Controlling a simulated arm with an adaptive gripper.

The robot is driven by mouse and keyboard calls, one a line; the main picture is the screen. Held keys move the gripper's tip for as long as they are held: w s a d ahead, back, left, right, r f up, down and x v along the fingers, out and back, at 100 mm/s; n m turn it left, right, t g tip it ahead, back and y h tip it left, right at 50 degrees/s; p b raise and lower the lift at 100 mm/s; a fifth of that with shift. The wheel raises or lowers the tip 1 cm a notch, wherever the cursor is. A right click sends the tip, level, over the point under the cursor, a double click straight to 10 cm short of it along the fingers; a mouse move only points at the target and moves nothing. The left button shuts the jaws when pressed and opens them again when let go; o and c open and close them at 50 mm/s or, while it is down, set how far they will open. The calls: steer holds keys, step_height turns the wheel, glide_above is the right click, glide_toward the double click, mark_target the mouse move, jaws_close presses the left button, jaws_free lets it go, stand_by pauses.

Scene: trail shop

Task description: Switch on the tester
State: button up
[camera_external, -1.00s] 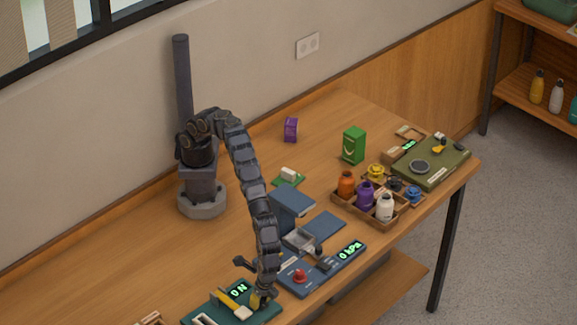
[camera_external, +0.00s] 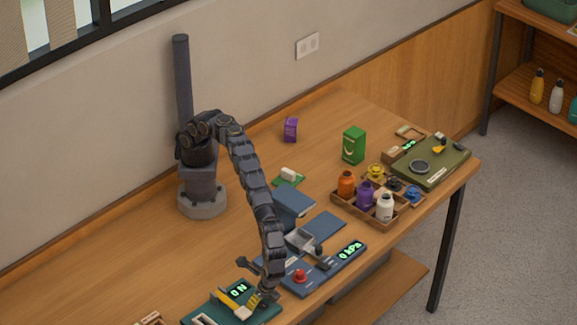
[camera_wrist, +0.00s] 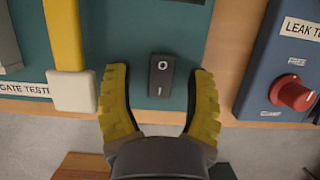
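The teal gate tester (camera_external: 262,312) sits at the table's front edge, with a lit green display (camera_external: 237,288) and a yellow lever (camera_external: 229,303) ending in a pale block (camera_wrist: 73,91). In the wrist view a black rocker switch (camera_wrist: 161,79), marked O at the top and I at the bottom, is on its teal panel (camera_wrist: 135,40). My gripper (camera_wrist: 160,72) is open, its yellow fingers apart on either side of the switch, with nothing held. I cannot tell whether it touches the panel. In the external view my gripper (camera_external: 262,297) is over the tester's right part.
A blue leak tester (camera_external: 322,276) with a red knob (camera_wrist: 292,93) and a lit kPa display (camera_external: 350,250) stands close on the right. A wooden tray (camera_external: 353,209) of bottles, a green box (camera_external: 354,145) and an olive device (camera_external: 430,162) are farther back. The left tabletop is mostly clear.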

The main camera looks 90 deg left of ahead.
mark_target(266, 308)
steer(key=shift+r, duration=0.1)
steer(key=v, duration=0.6)
steer(key=shift+w+d+r, duration=0.1)
steer(key=shift+d+r, duration=0.05)
steer(key=shift+d, duration=0.05)
steer(key=shift+w+r, duration=0.15)
steer(key=shift+r, duration=0.3)
